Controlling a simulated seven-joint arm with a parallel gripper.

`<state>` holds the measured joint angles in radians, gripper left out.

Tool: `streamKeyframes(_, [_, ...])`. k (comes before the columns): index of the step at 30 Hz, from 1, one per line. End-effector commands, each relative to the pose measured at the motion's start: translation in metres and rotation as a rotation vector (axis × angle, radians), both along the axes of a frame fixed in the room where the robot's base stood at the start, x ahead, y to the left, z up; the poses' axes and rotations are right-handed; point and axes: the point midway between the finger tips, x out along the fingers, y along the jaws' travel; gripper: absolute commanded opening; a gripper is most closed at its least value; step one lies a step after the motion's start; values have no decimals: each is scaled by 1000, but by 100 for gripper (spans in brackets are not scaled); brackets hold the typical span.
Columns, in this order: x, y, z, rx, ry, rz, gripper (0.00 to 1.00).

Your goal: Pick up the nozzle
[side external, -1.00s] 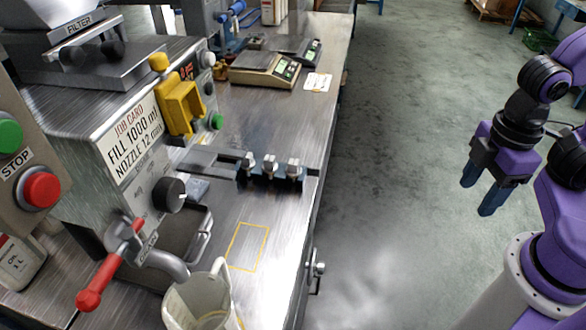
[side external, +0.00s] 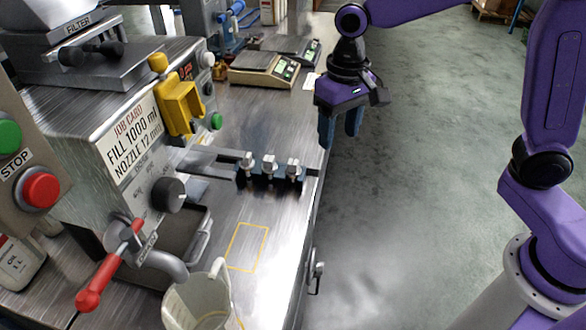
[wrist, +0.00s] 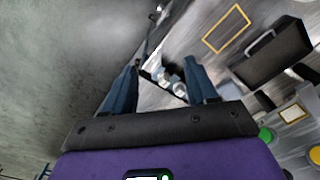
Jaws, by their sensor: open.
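Three small silver nozzles stand upright in a row in a dark blue rack (side external: 268,182) on the steel bench: a left nozzle (side external: 248,163), a middle nozzle (side external: 269,165) and a right nozzle (side external: 293,168). A job card (side external: 135,137) on the machine reads FILL 1000 ml, NOZZLE 12 mm. My gripper (side external: 340,140) is open and empty, pointing down above and behind the rack's right end, near the bench edge. In the wrist view my gripper (wrist: 160,80) has its blue fingers apart, with the silver nozzles (wrist: 172,82) showing small between them, partly blurred.
A white jug (side external: 195,300) stands at the front beside a yellow outlined square (side external: 248,246). A red lever (side external: 105,268), a grey spout and a yellow bracket (side external: 180,103) are on the machine at left. Scales (side external: 262,70) sit farther back.

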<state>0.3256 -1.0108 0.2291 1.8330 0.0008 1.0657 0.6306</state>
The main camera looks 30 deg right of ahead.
Motion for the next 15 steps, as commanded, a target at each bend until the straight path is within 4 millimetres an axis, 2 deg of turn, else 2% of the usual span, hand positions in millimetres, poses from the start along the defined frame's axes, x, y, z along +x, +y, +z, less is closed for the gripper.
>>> streamKeyframes(1, [16, 5, -2, -2, 3, -65, 57])
streamKeyframes(9, [96, 13, -14, -3, 9, -432, 57])
streamKeyframes(15, [143, 8, -26, -4, 12, -676, 57])
